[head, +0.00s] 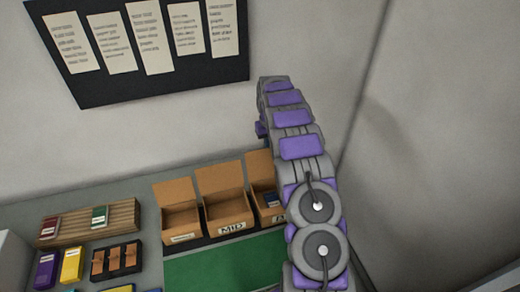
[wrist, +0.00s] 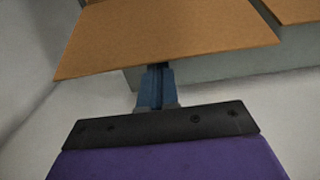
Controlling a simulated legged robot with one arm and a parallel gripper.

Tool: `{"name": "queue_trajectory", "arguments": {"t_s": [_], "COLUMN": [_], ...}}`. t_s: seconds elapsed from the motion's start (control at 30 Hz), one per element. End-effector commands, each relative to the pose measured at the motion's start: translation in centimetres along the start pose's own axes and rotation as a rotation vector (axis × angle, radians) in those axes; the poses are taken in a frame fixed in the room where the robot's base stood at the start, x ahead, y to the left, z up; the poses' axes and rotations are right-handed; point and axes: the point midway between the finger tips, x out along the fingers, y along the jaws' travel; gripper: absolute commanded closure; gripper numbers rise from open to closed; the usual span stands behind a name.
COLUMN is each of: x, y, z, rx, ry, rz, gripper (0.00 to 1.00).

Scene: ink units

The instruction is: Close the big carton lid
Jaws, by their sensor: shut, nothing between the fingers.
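Three brown cartons stand in a row in the head view, each with its lid raised: a left one (head: 181,224), a middle one labelled MID (head: 229,212), and a right one (head: 267,210) partly hidden behind my arm. The right carton's label is mostly covered, so I cannot confirm that it is the big one. In the wrist view, a brown cardboard panel (wrist: 165,38) spans the top. My gripper (wrist: 157,72) is shut and empty, its fingertips reaching the panel's lower edge and partly hidden by it. Contact is unclear. The head view does not show the fingers.
A green mat (head: 225,265) lies in front of the cartons. A wooden rack (head: 90,222), purple and yellow boxes (head: 71,265) and a black tray (head: 117,261) are at left. A wall rises behind with a black notice board (head: 145,90). Another wall (head: 440,150) stands at right.

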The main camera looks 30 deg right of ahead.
Motion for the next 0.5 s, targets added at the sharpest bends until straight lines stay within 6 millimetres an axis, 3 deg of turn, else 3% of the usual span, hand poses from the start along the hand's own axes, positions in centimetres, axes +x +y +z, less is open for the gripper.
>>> {"name": "queue_trajectory", "arguments": {"t_s": [0.23,0.5], "x": [0.0,-0.1], "y": [0.0,0.0], "z": [0.2,1.8], "rx": [0.000,0.001], "ry": [0.000,0.002], "rz": [0.000,0.001], "gripper": [1.00,1.00]}}
